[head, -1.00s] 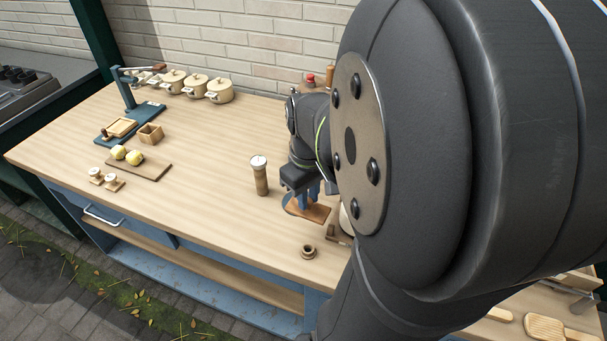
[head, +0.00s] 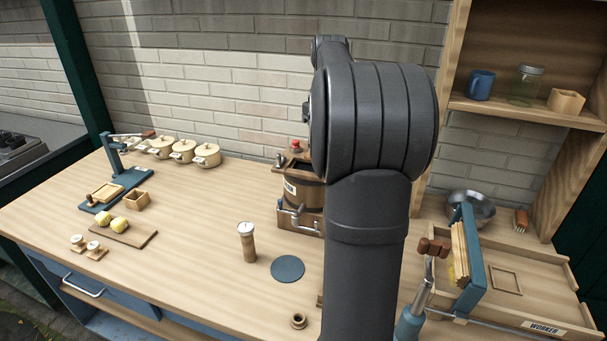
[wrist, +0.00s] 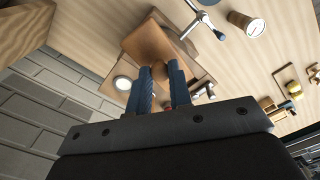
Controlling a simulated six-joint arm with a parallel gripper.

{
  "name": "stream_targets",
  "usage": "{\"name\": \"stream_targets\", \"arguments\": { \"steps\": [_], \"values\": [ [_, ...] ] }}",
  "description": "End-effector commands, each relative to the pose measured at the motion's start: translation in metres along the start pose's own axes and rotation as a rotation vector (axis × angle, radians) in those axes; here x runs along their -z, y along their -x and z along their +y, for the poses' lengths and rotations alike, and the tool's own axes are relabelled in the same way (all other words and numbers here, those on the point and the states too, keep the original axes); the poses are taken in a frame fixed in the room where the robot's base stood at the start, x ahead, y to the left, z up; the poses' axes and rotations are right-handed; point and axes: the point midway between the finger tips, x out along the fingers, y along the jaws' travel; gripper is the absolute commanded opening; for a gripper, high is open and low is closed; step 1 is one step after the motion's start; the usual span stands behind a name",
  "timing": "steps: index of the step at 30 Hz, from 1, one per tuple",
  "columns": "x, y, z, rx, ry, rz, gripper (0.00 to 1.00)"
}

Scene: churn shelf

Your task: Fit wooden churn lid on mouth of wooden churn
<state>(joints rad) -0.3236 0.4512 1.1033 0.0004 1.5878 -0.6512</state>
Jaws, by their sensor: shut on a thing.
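The wooden churn (head: 305,193), with a pale label and a metal crank at its front, stands at the back middle of the table in the head view. My arm hides its right side. My gripper (wrist: 160,82) shows in the wrist view, its two blue fingers shut on the small knob of the brown wooden lid (wrist: 150,42). The lid is beyond the fingertips, off the table. In the head view my arm hides both gripper and lid. A metal rod (wrist: 202,20) shows beside the lid. I cannot tell how the lid lies relative to the churn's mouth.
A blue-grey round mat (head: 288,268) lies bare at the front, beside a wooden cylinder with a white top (head: 247,242) and a small wooden ring (head: 298,321). Cream pots (head: 206,155) stand at the back left. A shelf (head: 530,112) and tray (head: 545,325) are at right.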

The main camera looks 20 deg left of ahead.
Motion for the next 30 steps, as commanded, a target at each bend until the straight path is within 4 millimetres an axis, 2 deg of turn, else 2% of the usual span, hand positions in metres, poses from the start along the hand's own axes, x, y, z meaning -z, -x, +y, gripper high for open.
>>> {"name": "stream_targets", "arguments": {
  "steps": [1,4,7,9,12,16,21,24,30],
  "values": [
    [0.000,0.003,0.023,-0.001,-0.040,0.001,0.00],
    [-0.004,0.006,0.062,0.000,-0.127,0.000,0.00],
    [-0.012,-0.001,0.097,0.001,-0.232,-0.001,0.00],
    [-0.018,-0.012,0.117,0.002,-0.313,-0.002,0.00],
    [-0.028,-0.036,0.134,0.003,-0.432,-0.003,0.00],
    [-0.041,-0.077,0.142,0.003,-0.592,-0.004,0.00],
    [-0.064,-0.130,0.139,0.002,-0.810,-0.003,0.00],
    [-0.078,-0.156,0.137,0.002,-0.927,-0.003,0.00],
    [-0.103,-0.190,0.133,0.000,-1.114,0.000,0.00]
  ]
}}
